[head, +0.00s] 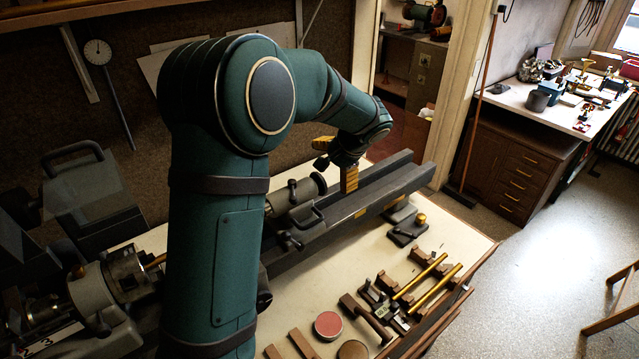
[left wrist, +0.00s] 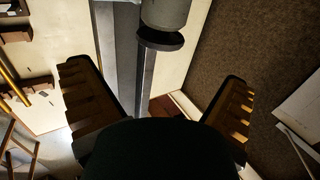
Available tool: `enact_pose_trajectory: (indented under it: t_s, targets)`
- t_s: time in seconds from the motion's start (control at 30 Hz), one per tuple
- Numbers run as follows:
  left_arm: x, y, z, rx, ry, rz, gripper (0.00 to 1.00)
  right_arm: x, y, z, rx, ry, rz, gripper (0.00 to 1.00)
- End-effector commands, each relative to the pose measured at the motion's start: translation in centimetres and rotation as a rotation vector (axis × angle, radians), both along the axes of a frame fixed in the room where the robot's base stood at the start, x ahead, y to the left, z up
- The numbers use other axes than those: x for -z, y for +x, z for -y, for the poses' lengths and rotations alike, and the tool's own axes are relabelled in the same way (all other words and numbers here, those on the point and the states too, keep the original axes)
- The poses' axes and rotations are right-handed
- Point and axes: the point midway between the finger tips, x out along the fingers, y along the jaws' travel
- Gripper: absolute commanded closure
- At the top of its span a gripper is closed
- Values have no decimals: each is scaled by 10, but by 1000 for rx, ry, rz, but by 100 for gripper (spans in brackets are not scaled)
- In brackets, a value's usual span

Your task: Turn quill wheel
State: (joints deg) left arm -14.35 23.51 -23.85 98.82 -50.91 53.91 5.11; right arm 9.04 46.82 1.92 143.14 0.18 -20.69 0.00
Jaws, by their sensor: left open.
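The lathe's grey tailstock (head: 290,197) sits on the long dark bed, with the dark round quill wheel (head: 319,183) at its right end. In the left wrist view the wheel (left wrist: 160,39) is a dark disc at the end of the grey cylinder, top centre. My left gripper (head: 338,162) is just beyond the wheel, over the bed. Its brown ridged fingers are spread wide and empty. In the left wrist view the gripper (left wrist: 156,85) has the wheel ahead, between the lines of the two fingers, and apart from them. My right gripper is not in view.
The lathe bed (head: 400,178) runs on to the right below my gripper. The white bench top (head: 345,262) carries brass rods (head: 436,290), dark tools and a red round tin (head: 328,325). My left arm hides part of the lathe. Open floor lies to the right.

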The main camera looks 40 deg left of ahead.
Motion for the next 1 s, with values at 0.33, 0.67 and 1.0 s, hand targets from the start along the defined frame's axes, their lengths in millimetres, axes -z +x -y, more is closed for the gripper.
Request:
enact_pose_trajectory:
  t_s: [0.33,0.67,1.0]
  targets:
    - [57,9,-34,-3,0,-4,0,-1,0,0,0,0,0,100]
    - [79,13,-47,-2,0,-1,0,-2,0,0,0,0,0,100]
    - [79,13,-47,-2,0,-1,28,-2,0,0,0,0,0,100]
